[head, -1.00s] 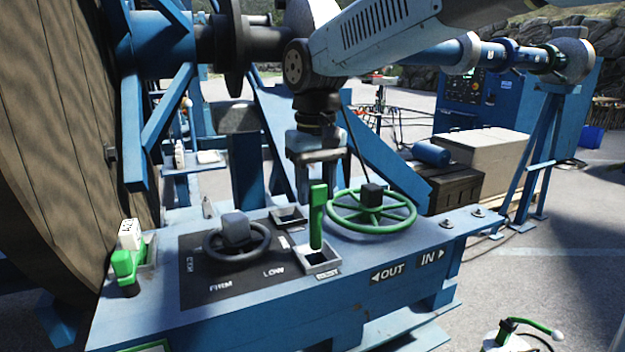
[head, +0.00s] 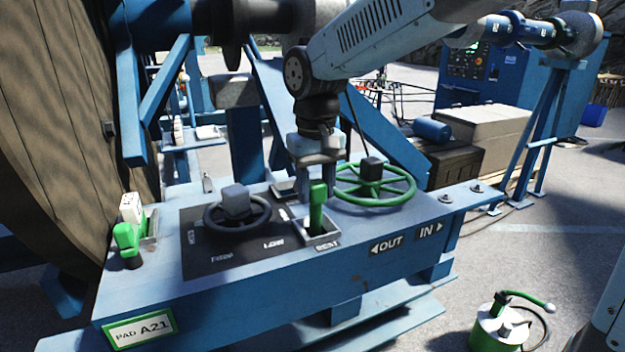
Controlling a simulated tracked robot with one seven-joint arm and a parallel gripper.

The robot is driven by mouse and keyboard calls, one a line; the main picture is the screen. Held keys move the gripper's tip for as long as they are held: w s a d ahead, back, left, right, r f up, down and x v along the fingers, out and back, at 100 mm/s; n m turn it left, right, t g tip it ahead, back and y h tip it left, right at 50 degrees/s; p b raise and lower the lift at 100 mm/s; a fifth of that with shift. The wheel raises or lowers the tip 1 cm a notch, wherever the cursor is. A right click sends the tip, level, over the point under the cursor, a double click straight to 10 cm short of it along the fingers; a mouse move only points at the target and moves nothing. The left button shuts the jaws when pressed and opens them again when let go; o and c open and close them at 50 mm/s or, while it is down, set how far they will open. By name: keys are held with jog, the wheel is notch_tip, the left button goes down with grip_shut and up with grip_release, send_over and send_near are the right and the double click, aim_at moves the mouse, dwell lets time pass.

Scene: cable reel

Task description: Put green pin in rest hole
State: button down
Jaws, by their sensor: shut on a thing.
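The green pin (head: 317,207) stands upright at the square-rimmed hole labelled REST (head: 322,240) on the blue console, its lower end inside the rim. How deep it sits is hidden. My gripper (head: 318,168) points down from above and is shut on the top of the green pin. The finger contact is partly hidden.
A green handwheel (head: 375,185) stands close on the right of the pin, and a dark knob wheel (head: 237,212) on the left. Another green handle (head: 127,240) with a white tag sits at the console's left end. A green and white can (head: 500,322) stands on the ground.

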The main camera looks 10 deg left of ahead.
aim_at(316, 208)
jog(key=shift+f, duration=2.5)
jog(key=c, duration=0.5)
grip_release()
notch_tip(316, 208, up, 14)
jog(key=shift+f, duration=0.1)
